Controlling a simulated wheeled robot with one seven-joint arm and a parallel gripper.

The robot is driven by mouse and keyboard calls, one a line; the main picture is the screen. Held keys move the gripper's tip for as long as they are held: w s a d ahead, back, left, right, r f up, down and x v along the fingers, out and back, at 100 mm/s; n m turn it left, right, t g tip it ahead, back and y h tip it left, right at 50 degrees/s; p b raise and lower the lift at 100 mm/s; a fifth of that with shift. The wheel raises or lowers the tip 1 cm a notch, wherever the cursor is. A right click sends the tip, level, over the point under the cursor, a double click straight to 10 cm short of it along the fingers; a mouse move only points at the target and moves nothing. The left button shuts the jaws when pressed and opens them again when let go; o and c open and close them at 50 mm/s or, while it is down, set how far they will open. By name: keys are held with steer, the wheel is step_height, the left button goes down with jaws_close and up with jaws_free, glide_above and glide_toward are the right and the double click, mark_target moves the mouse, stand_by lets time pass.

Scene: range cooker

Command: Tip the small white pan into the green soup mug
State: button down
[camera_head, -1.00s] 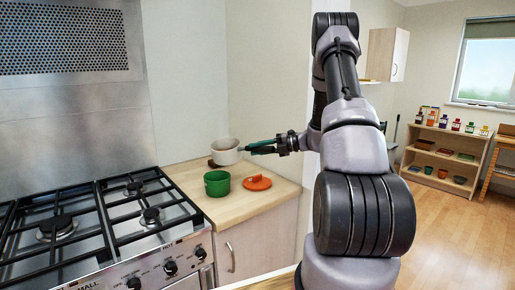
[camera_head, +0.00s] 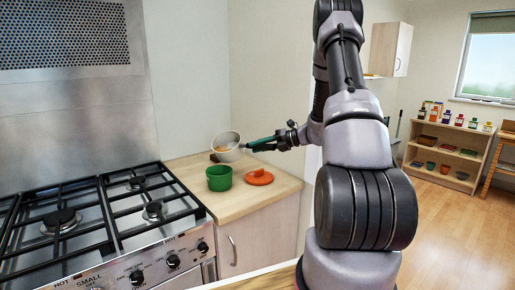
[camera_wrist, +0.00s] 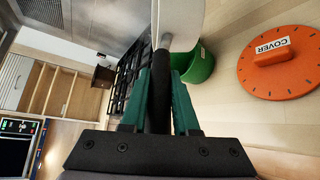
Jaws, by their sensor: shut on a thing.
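The small white pan (camera_head: 228,151) is held in the air just behind and above the green soup mug, tilted so its inside shows, with something orange-brown in it. My gripper (camera_head: 262,145) is shut on the pan's dark handle (camera_wrist: 161,95), to the right of the pan. In the wrist view the pan's white side (camera_wrist: 180,18) shows at the top. The green soup mug (camera_head: 219,178) stands upright on the wooden counter; it shows partly behind the pan in the wrist view (camera_wrist: 201,67). Its inside is not clearly visible.
An orange lid (camera_head: 259,178) marked COVER lies on the counter right of the mug. The wooden counter (camera_head: 240,199) is otherwise clear in front. The gas hob (camera_head: 95,215) stands to the left. A small dark object, hard to make out, sits behind the pan.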

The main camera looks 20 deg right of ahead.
steer(key=shift+r, duration=0.1)
stand_by(0.3)
steer(key=shift+s+a+n, duration=0.1)
steer(key=shift+a+n, duration=0.05)
steer(key=shift+n, duration=0.35)
steer(key=shift+a+r+h, duration=0.1)
steer(key=shift+h, duration=0.2)
stand_by(0.4)
steer(key=shift+s+a+n+t+h, duration=0.1)
steer(key=shift+s+n+t+h, duration=0.15)
steer(key=shift+n, duration=0.25)
stand_by(0.6)
steer(key=shift+s+a+n+h, duration=0.15)
steer(key=shift+a+n+h, duration=0.1)
steer(key=shift+n+h, duration=0.15)
steer(key=shift+a+t, duration=0.1)
steer(key=shift+t, duration=0.25)
stand_by(0.7)
steer(key=shift+s+a+f+n+h, duration=0.2)
steer(key=shift+n+h, duration=0.15)
steer(key=shift+n, duration=0.15)
